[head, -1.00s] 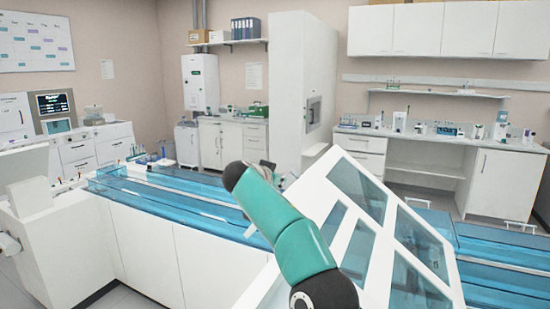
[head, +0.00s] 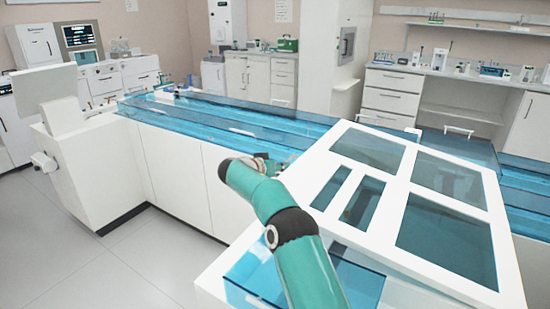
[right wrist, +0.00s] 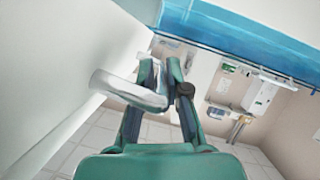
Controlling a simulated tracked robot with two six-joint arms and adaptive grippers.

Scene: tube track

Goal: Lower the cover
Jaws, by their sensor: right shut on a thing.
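The cover (head: 412,165) is a white framed panel with several tinted windows, at the right of the head view. It lies over the blue track at a shallow tilt, close to level. I cannot tell whether its edge touches the body below. My right gripper (head: 268,163) is at the cover's left edge, partly hidden behind my green arm. In the right wrist view my right gripper (right wrist: 160,88) is shut on a white bar handle (right wrist: 118,90) that stands out from the cover's white surface (right wrist: 60,60). My left gripper is out of view.
The blue-topped track (head: 215,118) runs from the left to under the cover and on to the right. A white unit with a screen (head: 45,90) stands at its left end. Grey floor (head: 130,265) is open at the front left. Cabinets (head: 265,80) line the back wall.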

